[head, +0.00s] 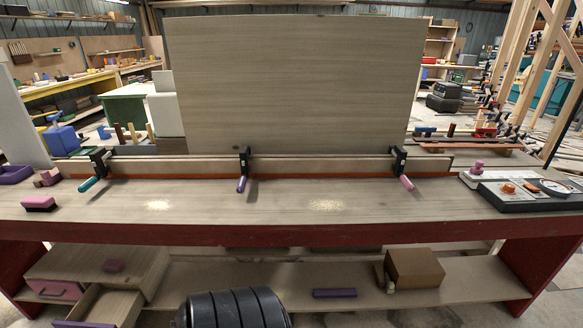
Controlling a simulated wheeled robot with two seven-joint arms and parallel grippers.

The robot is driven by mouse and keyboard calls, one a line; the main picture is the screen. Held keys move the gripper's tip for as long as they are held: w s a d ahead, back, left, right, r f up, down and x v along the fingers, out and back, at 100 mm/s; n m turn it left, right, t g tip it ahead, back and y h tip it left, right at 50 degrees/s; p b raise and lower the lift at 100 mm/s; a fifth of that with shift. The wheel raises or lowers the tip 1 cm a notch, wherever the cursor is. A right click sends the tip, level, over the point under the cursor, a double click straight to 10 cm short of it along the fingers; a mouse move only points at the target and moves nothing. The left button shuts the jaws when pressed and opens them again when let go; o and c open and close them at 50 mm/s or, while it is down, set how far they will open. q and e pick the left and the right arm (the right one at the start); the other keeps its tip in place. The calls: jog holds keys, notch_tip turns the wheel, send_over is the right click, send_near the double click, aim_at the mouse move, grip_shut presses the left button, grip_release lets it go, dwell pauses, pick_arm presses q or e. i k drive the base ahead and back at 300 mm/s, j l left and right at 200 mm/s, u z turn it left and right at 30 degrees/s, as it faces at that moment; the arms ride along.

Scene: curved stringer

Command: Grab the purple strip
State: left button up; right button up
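A short, dark purple strip (334,293) lies flat on the low shelf under the workbench, right of the shelf's middle. Its long side runs left to right, and nothing covers it. Another purple edge (84,324) shows at the bottom left, on the front of the open drawer, partly cut off by the frame. Neither of my grippers is in the head view.
The workbench (290,210) overhangs the low shelf (440,295). A brown box (414,268) stands right of the strip, and an open wooden drawer (105,305) sticks out at left. Three clamps hold a long board on the bench.

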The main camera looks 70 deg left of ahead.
aim_at(341, 293)
jog(key=u, duration=1.7)
jog(key=i+l, duration=0.25)
jog(key=i, duration=0.25)
jog(key=i+l+u, duration=0.1)
jog(key=i+l, duration=0.2)
jog(key=i, duration=0.2)
jog(key=i+l, duration=0.3)
jog(key=i, duration=0.25)
